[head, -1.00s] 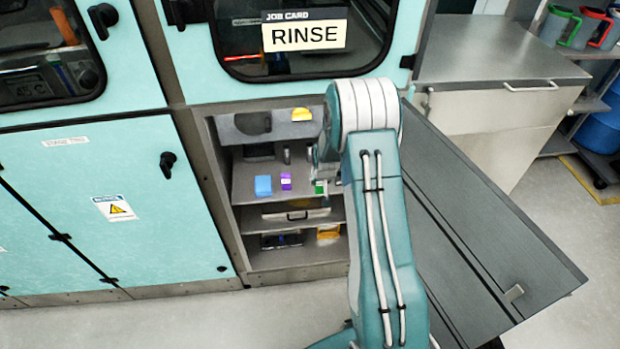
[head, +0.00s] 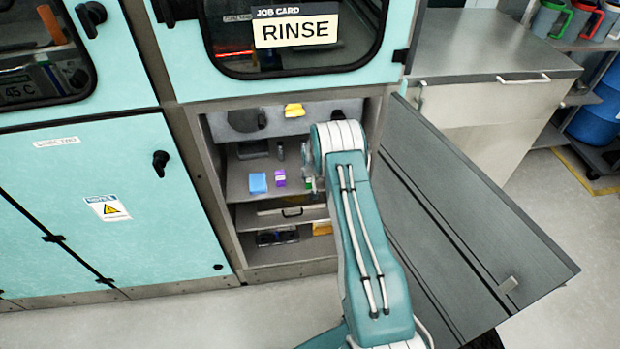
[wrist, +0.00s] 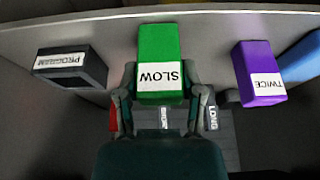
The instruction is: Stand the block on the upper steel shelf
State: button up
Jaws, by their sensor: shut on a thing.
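My gripper (wrist: 162,105) is shut on a green block (wrist: 160,55) with a white label reading SLOW, which is upside down in the wrist view. A finger lies on each side of the block's near end. In the head view my arm covers most of the gripper, and only a bit of green shows beside it. The upper steel shelf (head: 240,185) is inside the open cabinet bay. A purple block (wrist: 259,72) labelled TWICE and a blue block (head: 257,183) stand on it. I cannot tell whether the green block touches the shelf.
A dark PROGRAM holder (wrist: 70,68) is left of the green block in the wrist view. SHORT (wrist: 163,118) and LONG (wrist: 212,117) labels show lower down. The open cabinet door (head: 470,220) lies right of my arm. A yellow item (head: 293,110) is above the shelf.

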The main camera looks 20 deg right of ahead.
jog(key=o, duration=1.2)
jog(key=shift+f, duration=0.1)
